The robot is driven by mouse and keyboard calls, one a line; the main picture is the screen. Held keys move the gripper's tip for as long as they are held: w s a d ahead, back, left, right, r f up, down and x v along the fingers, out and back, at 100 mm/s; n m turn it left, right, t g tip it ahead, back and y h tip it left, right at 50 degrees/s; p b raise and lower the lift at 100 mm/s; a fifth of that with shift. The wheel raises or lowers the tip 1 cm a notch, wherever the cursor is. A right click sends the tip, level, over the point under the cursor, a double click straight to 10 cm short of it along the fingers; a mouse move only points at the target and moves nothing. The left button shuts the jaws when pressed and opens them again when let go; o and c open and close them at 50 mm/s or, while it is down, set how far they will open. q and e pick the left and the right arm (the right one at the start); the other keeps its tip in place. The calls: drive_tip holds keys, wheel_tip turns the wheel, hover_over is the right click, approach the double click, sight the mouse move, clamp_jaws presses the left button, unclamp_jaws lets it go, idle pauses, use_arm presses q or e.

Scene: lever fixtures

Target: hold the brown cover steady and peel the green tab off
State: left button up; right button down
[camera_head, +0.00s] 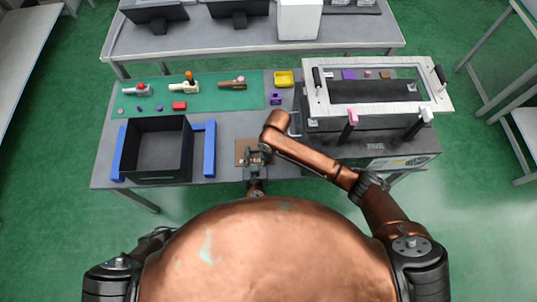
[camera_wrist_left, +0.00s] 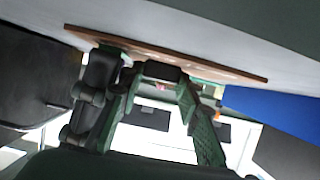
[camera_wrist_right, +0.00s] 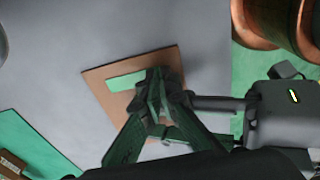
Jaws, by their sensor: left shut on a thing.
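The brown cover (camera_head: 240,146) lies at the table's front edge, partly hidden by both grippers. In the right wrist view the cover (camera_wrist_right: 100,82) is a flat brown plate with a green tab (camera_wrist_right: 124,82) on it; the tab's right end is close to the fingers. In the left wrist view the cover (camera_wrist_left: 230,73) is nearly edge-on. My left gripper (camera_wrist_left: 155,65) is shut on the cover at its front side. My right gripper (camera_wrist_right: 160,78) is over the cover beside the tab, its fingers converging; whether they grip the tab is hidden.
A black bin (camera_head: 158,150) between blue bars stands left. A grey machine (camera_head: 370,143) with a white-framed top stands right, close to my right arm. A green mat (camera_head: 215,95) with small fixtures and blocks lies behind. A yellow tray (camera_head: 284,79) is at the back.

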drive_tip(key=shift+r, duration=0.7)
idle(1.1)
drive_tip(key=shift+r, duration=1.9)
use_arm(q)
drive_tip(key=o, duration=1.4)
drive_tip(key=v, duration=1.2)
